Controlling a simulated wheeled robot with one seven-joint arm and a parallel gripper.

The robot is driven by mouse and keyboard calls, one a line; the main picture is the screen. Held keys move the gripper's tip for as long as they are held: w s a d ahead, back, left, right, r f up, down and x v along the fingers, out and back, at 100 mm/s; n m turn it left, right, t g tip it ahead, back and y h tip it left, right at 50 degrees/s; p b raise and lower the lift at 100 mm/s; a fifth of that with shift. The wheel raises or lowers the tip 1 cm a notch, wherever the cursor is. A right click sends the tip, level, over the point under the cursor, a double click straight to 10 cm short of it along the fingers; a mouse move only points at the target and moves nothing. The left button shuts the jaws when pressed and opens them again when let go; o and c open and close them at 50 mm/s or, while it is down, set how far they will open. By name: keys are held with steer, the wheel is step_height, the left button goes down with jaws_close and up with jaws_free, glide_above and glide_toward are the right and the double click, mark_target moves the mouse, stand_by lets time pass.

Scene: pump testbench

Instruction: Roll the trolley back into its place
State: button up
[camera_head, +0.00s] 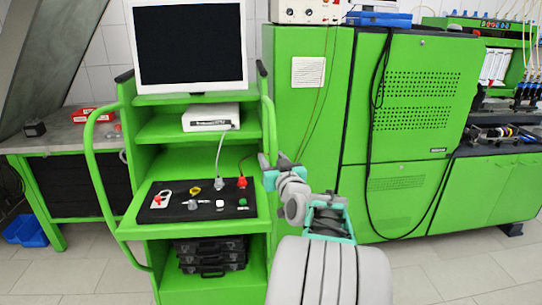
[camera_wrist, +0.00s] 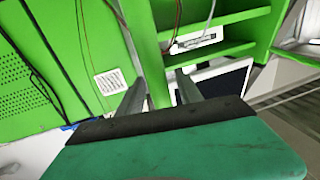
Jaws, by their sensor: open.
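My gripper (camera_head: 268,170) is beside the right handle, partly hidden by my wrist. In the wrist view my gripper (camera_wrist: 161,88) has its two grey fingers apart, open. A green upright of the trolley (camera_wrist: 150,50) shows between them in the picture; I cannot tell whether it lies between them in depth.
A large green test bench cabinet (camera_head: 415,90) stands close to the trolley's right. Cables hang from the cabinet and trolley. Tiled floor (camera_head: 90,275) is free in front left.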

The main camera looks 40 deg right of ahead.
steer(key=shift+w+d, duration=0.1)
steer(key=shift+w, duration=0.3)
steer(key=shift+c, duration=0.2)
jaws_close()
stand_by(1.0)
